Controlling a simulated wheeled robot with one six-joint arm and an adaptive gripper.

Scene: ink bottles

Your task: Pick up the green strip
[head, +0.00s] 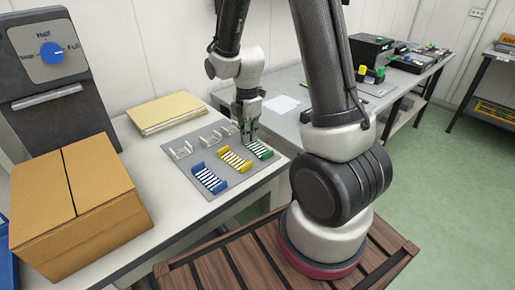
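The green strip (259,149) lies on the grey mat (197,192), at the right end of a row of striped strips. It has green ends and a dark-and-light striped middle. My gripper (249,140) points down at the strip's upper left end, very close to it or over it. The fingers are small and dark here, so I cannot tell whether they are apart or touching the strip. A yellow strip (236,160) and a blue strip (209,179) lie to its left on the same mat.
A cardboard box (75,205) and a dark machine with a dial (52,55) stand at the left. Tan folders (163,112) lie behind the mat. A second table with bottles (362,72) runs along the back right.

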